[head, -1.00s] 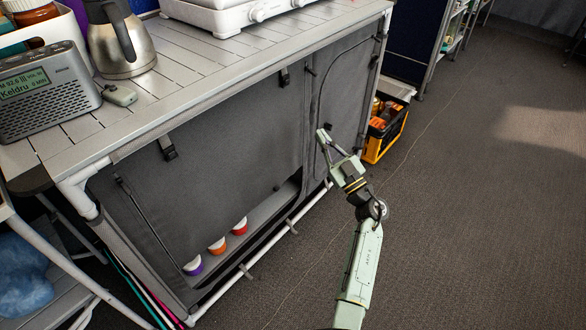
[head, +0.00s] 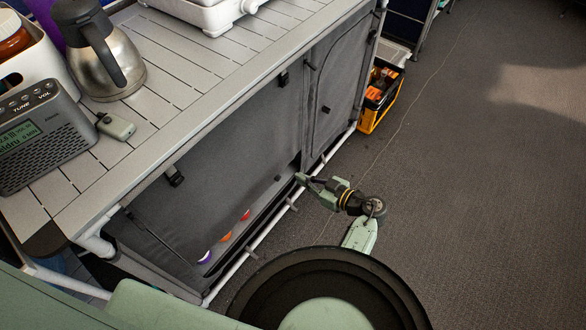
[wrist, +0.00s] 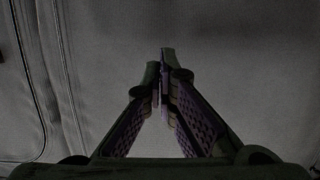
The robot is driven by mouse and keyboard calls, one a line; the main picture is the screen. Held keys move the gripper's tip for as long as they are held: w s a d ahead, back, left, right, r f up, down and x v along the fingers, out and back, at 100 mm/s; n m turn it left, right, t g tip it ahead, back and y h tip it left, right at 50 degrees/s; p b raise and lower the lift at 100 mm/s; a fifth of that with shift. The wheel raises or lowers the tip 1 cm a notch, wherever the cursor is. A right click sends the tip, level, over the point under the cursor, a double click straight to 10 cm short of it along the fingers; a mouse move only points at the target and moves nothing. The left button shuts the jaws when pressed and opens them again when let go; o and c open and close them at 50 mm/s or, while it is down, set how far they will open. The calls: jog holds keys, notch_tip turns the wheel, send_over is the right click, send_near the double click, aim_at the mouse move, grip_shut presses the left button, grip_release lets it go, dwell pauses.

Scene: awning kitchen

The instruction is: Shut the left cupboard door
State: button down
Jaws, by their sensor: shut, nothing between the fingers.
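The left cupboard door (head: 225,140) is a dark grey panel in the front of the slatted counter. Its lower edge stands away from the frame, and a gap below it shows the cupboard's inside. A small dark knob (head: 278,178) sits near its lower right part. My gripper (head: 299,177) is shut and empty, close to the door's lower right corner; I cannot tell if it touches. In the wrist view the closed fingertips (wrist: 161,55) point at grey fabric, with seams at the left. The right cupboard door (head: 338,85) looks flat in its frame.
Purple, orange and red-topped containers (head: 225,237) stand inside the gap, partly covered. A white rail (head: 265,232) runs along the cupboard's foot. A kettle (head: 110,60) and radio (head: 40,135) stand on the counter. A yellow-black crate (head: 380,95) is beyond; open floor lies right.

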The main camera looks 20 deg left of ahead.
send_near(272, 170)
jog(key=a+r, duration=0.1)
jog(key=w+a+r, duration=0.1)
jog(key=a, duration=0.2)
jog(key=shift+w+a+r, duration=0.25)
jog(key=shift+w+r, duration=0.1)
jog(key=shift+r, duration=0.05)
notch_tip(272, 170, down, 3)
jog(key=shift+r, duration=0.2)
jog(key=shift+f+b, duration=0.35)
jog(key=shift+f, duration=0.4)
jog(key=shift+a+f, duration=0.1)
